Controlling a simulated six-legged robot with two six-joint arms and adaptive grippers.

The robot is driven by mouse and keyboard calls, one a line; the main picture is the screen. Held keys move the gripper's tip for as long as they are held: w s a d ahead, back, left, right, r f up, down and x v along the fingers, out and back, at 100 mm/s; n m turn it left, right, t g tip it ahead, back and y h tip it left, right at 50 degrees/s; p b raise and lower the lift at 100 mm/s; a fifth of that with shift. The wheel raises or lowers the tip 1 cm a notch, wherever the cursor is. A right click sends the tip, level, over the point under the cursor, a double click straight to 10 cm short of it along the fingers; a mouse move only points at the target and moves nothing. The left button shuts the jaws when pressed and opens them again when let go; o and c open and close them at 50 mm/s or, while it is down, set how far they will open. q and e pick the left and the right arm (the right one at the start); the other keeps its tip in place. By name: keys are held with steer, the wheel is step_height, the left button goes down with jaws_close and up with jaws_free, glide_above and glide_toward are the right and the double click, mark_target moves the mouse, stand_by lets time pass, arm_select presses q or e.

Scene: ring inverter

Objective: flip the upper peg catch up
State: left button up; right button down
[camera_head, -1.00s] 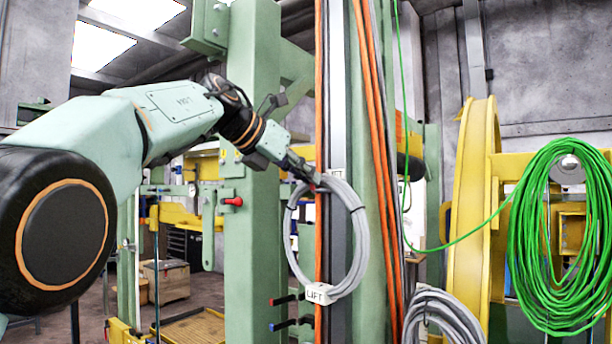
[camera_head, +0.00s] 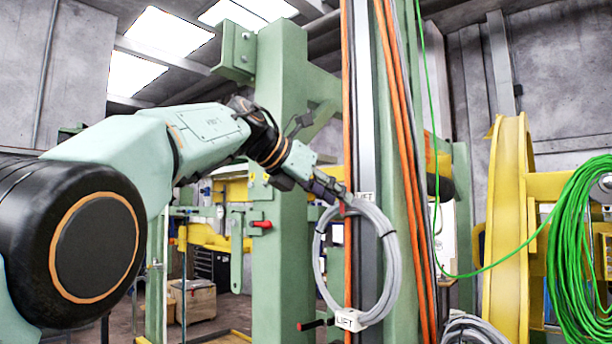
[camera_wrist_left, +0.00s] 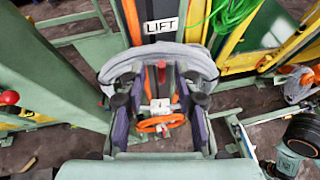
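A small red piece (camera_wrist_left: 161,72), which looks like the peg catch, stands upright between my left fingers in the left wrist view. In the head view a red spot (camera_head: 343,208) shows at the top of a hanging grey cable coil (camera_head: 388,262); the peg there is mostly hidden. The coil also arches beyond my fingers in the wrist view (camera_wrist_left: 110,68). My left gripper (camera_head: 338,196) is at the coil's top; in the wrist view (camera_wrist_left: 161,100) its fingers are apart. I cannot tell whether they touch the catch. My right gripper is not in view.
A lower red-tipped peg (camera_head: 312,325) sticks out nearby. Green posts (camera_head: 285,150) and orange cables (camera_head: 347,120) stand close around. A yellow wheel (camera_head: 507,220) and green cable coil (camera_head: 585,250) are at right.

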arm_select(q)
steer(key=v, duration=1.2)
steer(key=shift+s, duration=0.15)
steer(key=shift+d+f, duration=0.1)
